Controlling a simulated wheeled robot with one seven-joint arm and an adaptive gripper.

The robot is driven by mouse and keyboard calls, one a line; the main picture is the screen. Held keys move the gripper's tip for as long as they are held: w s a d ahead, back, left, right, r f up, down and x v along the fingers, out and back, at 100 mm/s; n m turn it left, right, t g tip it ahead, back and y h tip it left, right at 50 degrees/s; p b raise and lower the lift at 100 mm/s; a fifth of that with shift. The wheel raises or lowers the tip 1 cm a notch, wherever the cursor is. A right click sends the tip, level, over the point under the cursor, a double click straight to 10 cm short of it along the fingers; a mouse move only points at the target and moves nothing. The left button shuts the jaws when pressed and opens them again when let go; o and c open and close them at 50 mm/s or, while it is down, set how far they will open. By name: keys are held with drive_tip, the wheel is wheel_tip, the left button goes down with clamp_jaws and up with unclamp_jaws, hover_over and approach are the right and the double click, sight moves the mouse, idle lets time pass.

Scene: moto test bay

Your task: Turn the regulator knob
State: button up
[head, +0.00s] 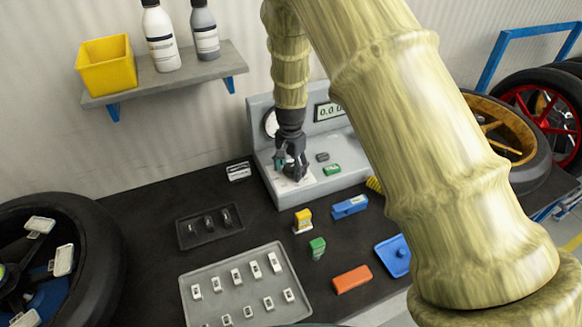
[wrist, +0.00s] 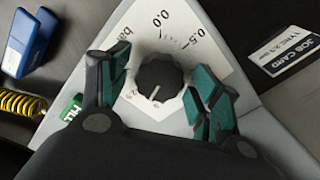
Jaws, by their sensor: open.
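The regulator knob (wrist: 160,79) is black and round with a white pointer line, set on a white dial plate marked 0.0, 0.5 and "bar". In the wrist view, the pointer aims down and slightly left. My gripper (wrist: 165,90) is open, with one teal-padded finger on each side of the knob. A small gap seems to show on both sides; whether a fingertip touches it I cannot tell. In the head view, my gripper (head: 291,172) hangs over the grey test unit (head: 268,182) and hides the knob.
A green block (head: 332,169) and a dark button (head: 322,157) sit right of the gripper on the unit. A job card (head: 238,171) lies left. A dark tray (head: 209,226), a grey tray (head: 188,285) and a blue block (head: 349,207) lie in front.

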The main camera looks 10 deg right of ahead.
sight(291, 167)
wheel_tip(291, 167, up, 12)
idle(0.7)
idle(0.4)
